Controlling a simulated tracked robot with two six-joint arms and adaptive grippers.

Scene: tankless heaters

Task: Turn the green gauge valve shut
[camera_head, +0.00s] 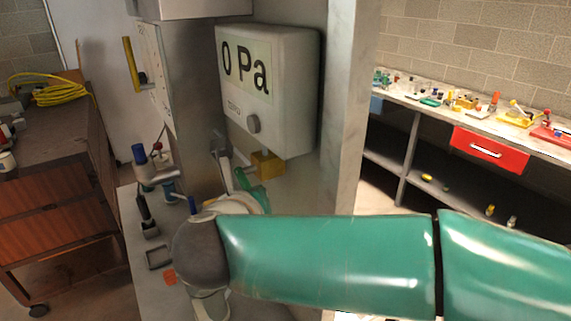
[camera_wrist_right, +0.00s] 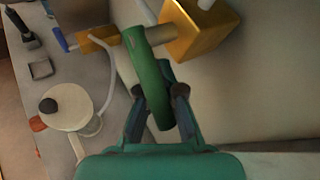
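In the head view the green handle (camera_head: 245,180) shows below the gauge box (camera_head: 268,90), which reads "0 Pa". My right gripper (camera_wrist_right: 158,92) reaches in with one finger on each side of the green handle. The fingers stand apart and straddle it; firm contact on both sides cannot be made out. In the head view this gripper is mostly hidden behind my green arm. My left gripper is not in view.
A blue-ended valve (camera_head: 140,158) stands to the left on the pale bench. A metal post (camera_head: 345,110) rises right of the gauge. A wooden cabinet (camera_head: 55,215) with a yellow hose (camera_head: 60,92) is at far left; a cluttered shelf (camera_head: 410,98) is at right.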

